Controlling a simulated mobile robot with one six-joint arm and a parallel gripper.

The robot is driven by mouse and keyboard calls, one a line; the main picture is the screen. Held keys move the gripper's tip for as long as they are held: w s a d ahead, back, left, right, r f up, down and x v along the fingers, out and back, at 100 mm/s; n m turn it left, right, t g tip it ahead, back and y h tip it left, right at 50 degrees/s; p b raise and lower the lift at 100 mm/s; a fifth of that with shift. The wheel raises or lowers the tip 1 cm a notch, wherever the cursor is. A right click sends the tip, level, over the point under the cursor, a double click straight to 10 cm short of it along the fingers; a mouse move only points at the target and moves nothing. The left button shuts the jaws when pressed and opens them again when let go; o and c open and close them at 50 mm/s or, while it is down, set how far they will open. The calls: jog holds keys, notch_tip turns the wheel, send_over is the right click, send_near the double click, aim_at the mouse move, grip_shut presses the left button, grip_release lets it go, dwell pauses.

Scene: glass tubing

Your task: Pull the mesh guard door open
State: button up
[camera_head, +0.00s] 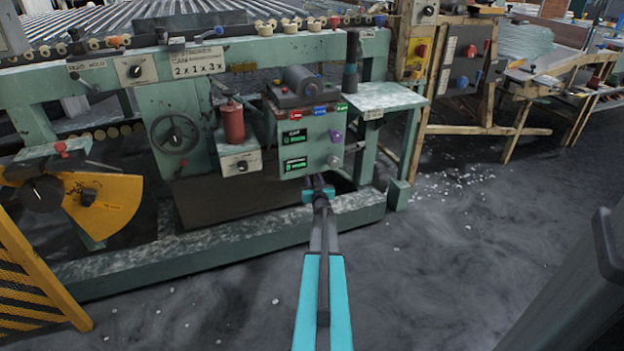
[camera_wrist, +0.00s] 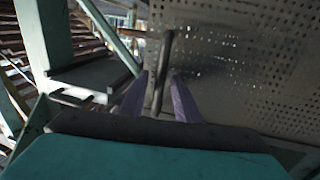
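The mesh guard door (camera_wrist: 245,60) is a grey perforated panel filling the right of the wrist view. A dark, slim upright handle (camera_wrist: 166,50) stands in front of its left part. My gripper (camera_wrist: 159,76) has its two purple-grey fingers apart, one on each side of the handle, with gaps visible. In the head view my gripper (camera_head: 319,190) is low at the machine front, just under the green control box (camera_head: 306,135). The handle is hidden there, and I cannot make out the door's mesh in that view.
A green lower beam (camera_head: 220,240) runs along the machine's front. A handwheel (camera_head: 175,132) and red cylinder (camera_head: 232,122) are left of the control box. A small side table (camera_head: 385,97) is to the right. A yellow striped guard (camera_head: 30,280) stands lower left. The floor (camera_head: 460,260) at right is mostly clear.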

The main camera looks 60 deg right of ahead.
grip_shut()
jog(key=shift+a, duration=0.25)
jog(key=shift+w, duration=0.1)
